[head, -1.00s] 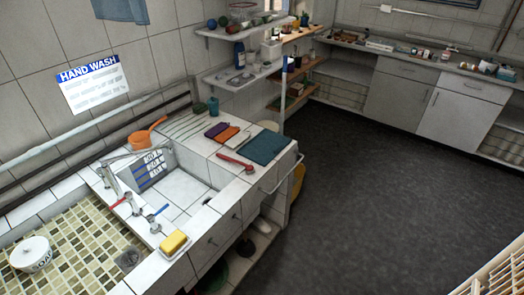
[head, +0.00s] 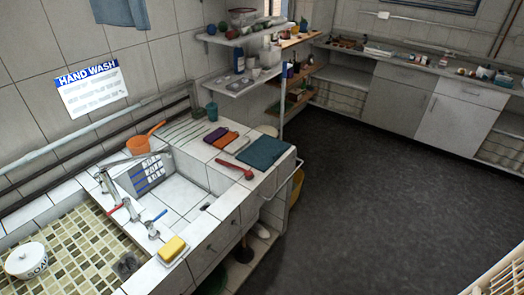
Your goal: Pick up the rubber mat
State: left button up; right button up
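A flat teal mat (head: 263,152) lies on the white tiled counter right of the sink, near the counter's outer edge. It looks like the rubber mat, though its material cannot be told from here. A red-handled brush or scrubber (head: 235,168) lies just in front of it, towards the sink. Purple and orange folded cloths (head: 221,139) and a small pale item (head: 237,145) lie to its left. Neither of my grippers is in view.
The sink basin (head: 175,195) has a tap and an orange pan (head: 140,143) beside it. Yellow soap (head: 172,247) and a white soap bowl (head: 27,260) stand nearer. Shelves (head: 245,82) rise behind the counter. Dark floor (head: 370,200) is open on the right.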

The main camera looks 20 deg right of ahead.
aim_at(261, 154)
jog(key=i+l+u, duration=0.25)
jog(key=l, duration=0.2)
jog(key=i+l+u, duration=0.25)
jog(key=l, duration=0.2)
jog(key=l+u, duration=0.2)
jog(key=l, duration=0.25)
jog(key=i+l+u, duration=0.1)
jog(key=l+u, duration=0.15)
jog(key=l, duration=0.3)
jog(key=i+l+u, duration=0.1)
jog(key=l+u, duration=0.15)
jog(key=l, duration=0.25)
